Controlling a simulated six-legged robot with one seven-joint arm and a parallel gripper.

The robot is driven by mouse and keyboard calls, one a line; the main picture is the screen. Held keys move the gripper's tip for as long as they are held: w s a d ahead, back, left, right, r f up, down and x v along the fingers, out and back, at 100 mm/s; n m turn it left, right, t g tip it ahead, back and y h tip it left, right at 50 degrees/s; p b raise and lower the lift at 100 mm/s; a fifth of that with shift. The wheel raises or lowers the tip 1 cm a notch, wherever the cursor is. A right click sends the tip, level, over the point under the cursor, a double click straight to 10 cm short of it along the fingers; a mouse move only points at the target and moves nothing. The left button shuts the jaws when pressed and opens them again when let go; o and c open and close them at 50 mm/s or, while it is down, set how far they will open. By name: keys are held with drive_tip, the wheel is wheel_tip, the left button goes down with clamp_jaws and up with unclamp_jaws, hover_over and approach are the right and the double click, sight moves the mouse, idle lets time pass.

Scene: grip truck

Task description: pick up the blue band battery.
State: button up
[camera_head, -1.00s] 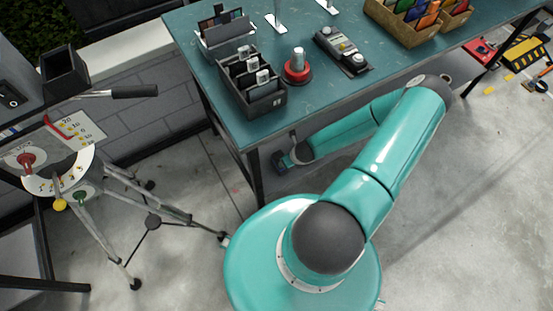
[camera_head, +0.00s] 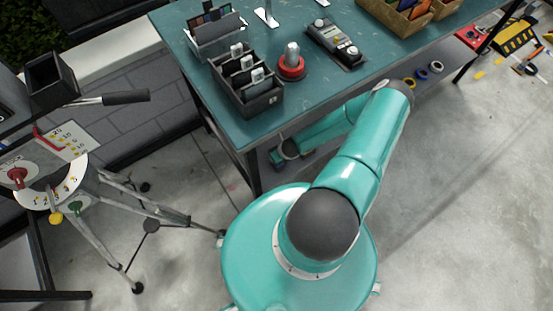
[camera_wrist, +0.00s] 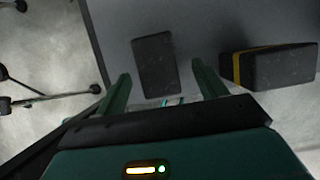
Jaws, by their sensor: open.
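No blue band shows clearly on any block in these frames. In the wrist view a plain dark block (camera_wrist: 155,65) lies on a grey surface, ahead of and between my fingers. I cannot tell if it is the blue band battery. A second dark block with a yellow band (camera_wrist: 270,65) lies to its right, beyond my right finger. My gripper (camera_wrist: 162,82) is open, with nothing seen held between its green fingers. In the head view my arm reaches under the teal table; its fingertips cannot be made out there.
A tripod (camera_head: 150,225) stands at left.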

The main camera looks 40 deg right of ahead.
sight(280, 166)
drive_tip(key=x, duration=0.5)
drive_tip(key=shift+s+a, duration=0.1)
drive_tip(key=shift+s, duration=0.1)
drive_tip(key=c, duration=1.4)
